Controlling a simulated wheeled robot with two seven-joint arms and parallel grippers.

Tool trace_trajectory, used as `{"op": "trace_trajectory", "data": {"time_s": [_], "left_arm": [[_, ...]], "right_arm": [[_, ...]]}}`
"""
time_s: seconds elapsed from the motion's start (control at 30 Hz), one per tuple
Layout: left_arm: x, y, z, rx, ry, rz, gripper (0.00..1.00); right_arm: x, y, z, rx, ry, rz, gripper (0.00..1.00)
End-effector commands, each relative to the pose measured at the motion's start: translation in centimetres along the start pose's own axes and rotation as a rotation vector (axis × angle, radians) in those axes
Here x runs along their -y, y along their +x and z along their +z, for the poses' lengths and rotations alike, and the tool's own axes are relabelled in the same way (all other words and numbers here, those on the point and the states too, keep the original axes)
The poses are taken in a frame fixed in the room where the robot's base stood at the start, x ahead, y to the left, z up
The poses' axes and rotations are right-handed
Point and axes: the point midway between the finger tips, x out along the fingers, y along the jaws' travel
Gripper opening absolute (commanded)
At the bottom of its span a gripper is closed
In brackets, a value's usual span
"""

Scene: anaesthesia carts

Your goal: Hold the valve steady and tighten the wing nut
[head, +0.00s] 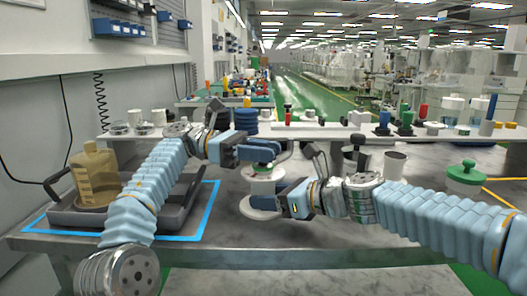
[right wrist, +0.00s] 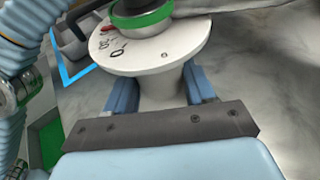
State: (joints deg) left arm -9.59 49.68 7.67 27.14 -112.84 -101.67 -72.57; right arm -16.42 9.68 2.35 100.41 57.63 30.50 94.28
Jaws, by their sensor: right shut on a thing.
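The valve (head: 262,187) is a white spool-shaped body standing upright on the grey table, with a green part on top (head: 262,167). My right gripper (head: 268,201) is shut on its narrow neck. In the right wrist view, the blue fingers (right wrist: 158,90) lie on both sides of the white neck (right wrist: 160,92), below the marked white disc (right wrist: 150,52) and green ring (right wrist: 142,22). My left gripper (head: 268,154) is at the valve's top, over the green part. Its fingertips overlap, so its opening is unclear. I cannot make out the wing nut between them.
A dark tray (head: 75,215) with an amber jug (head: 95,175) stands at left inside a blue outline (head: 195,228). A shelf of small parts runs along the back.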

Motion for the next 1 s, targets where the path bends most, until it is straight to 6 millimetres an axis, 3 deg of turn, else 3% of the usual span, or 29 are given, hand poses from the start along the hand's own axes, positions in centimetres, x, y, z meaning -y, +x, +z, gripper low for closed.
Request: {"op": "trace_trajectory", "data": {"time_s": [0.57,1.0], "left_arm": [[-0.06,-0.25,0.33,0.009,-0.003,0.066,0.33],[0.23,-0.02,0.2,0.001,0.001,0.398,0.33]], "right_arm": [[0.01,-0.01,0.04,0.001,0.0,0.0,0.37],[0.02,-0.02,0.03,0.001,0.0,-0.001,0.37]]}}
